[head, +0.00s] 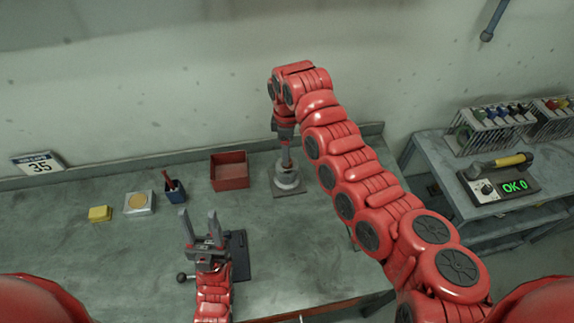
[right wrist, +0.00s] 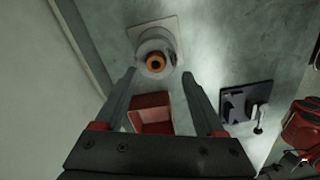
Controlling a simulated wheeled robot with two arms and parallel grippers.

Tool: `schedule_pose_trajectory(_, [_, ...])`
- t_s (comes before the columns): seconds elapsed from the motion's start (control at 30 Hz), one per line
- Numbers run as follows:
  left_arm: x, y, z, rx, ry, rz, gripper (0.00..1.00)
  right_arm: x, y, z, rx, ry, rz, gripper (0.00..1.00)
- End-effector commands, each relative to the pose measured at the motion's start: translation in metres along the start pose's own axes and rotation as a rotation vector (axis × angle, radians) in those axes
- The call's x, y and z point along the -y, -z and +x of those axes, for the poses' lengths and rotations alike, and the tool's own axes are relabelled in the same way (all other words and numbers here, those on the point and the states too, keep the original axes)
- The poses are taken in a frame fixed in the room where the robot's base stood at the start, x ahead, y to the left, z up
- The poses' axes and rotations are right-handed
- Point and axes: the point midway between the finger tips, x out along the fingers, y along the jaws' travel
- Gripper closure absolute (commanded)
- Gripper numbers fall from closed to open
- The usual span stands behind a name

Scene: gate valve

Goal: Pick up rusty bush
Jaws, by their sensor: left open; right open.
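The rusty bush (right wrist: 155,63) is an orange-brown ring in the right wrist view. It sits in the top of a pale round valve body (right wrist: 157,44) on a square plate. In the head view the valve body (head: 287,182) stands at the back of the bench, and the bush cannot be made out there. My right gripper (right wrist: 160,73) is open and empty, pointing down above the valve, with the bush showing between its fingers. My left gripper (head: 199,222) is open and empty, fingers up, at the front of the bench.
A red open box (head: 230,172) stands left of the valve. A dark fixture (head: 240,258) is beside my left gripper. A side table (head: 440,165) is at right.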

Motion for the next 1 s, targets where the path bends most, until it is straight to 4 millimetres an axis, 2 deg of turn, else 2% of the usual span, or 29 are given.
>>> schedule_pose_trajectory(0.1, [0.0, 0.001, 0.004, 0.0, 0.0, 0.0, 0.5, -0.001, -0.001, 0.013, 0.004, 0.007, -0.001, 0.29])
schedule_pose_trajectory(0.3, [0.0, -0.001, -0.003, 0.0, 0.0, 0.0, 0.5, -0.005, -0.001, 0.046, 0.001, 0.005, 0.0, 0.29])
schedule_pose_trajectory(0.57, [0.0, -0.001, -0.003, 0.0, 0.0, 0.0, 0.5, -0.005, -0.001, 0.049, -0.001, 0.002, 0.0, 0.3])
schedule_pose_trajectory(0.93, [0.0, -0.001, -0.003, 0.0, 0.0, 0.0, 0.5, -0.005, -0.001, 0.048, 0.0, 0.002, 0.001, 0.97])
schedule_pose_trajectory(1.0, [0.0, -0.001, -0.003, 0.0, 0.0, 0.0, 0.5, -0.005, -0.001, 0.048, 0.0, 0.002, 0.001, 1.0])
